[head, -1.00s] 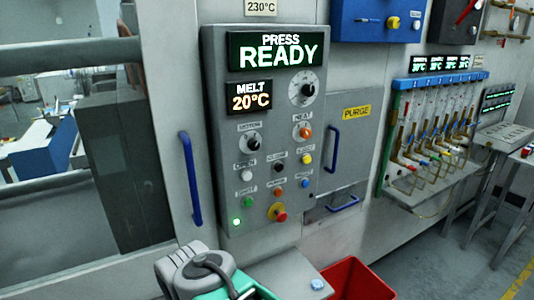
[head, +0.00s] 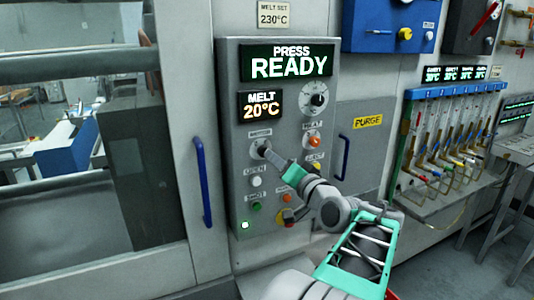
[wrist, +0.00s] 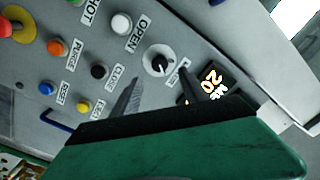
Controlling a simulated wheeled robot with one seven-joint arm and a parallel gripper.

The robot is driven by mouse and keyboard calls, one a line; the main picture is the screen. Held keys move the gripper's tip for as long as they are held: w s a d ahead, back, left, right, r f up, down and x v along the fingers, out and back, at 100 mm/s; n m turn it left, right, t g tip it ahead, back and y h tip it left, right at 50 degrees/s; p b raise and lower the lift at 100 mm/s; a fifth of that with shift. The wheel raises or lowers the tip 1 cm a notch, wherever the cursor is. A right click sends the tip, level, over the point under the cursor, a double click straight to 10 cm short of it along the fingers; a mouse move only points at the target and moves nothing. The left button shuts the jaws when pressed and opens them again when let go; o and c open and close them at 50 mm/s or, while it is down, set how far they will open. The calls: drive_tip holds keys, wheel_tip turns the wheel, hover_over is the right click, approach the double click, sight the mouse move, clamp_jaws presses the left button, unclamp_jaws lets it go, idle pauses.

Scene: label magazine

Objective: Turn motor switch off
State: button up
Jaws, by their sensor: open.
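The motor switch (head: 259,148) is a black rotary knob on a pale round base, below the MOTOR label on the grey press panel (head: 228,90). In the head view my gripper (head: 268,153) reaches it from the lower right and partly covers it. In the wrist view the motor switch (wrist: 158,60) lies just beyond and between the two fingertips of my gripper (wrist: 160,76). The fingers are open with nothing held. I cannot tell whether they touch the knob. The knob has a white pointer mark.
The panel display (head: 289,62) reads PRESS READY, and the melt display (head: 261,106) reads 20°C. An orange heat knob (head: 314,140) and a white OPEN button (head: 256,181) are close by. A blue handle (head: 202,182) stands left of the panel.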

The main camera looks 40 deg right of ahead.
sight(263, 152)
drive_tip(key=p+x, duration=0.2)
drive_tip(key=x, duration=0.5)
drive_tip(key=shift+w, duration=0.15)
drive_tip(key=shift+a+f, duration=0.1)
clamp_jaws()
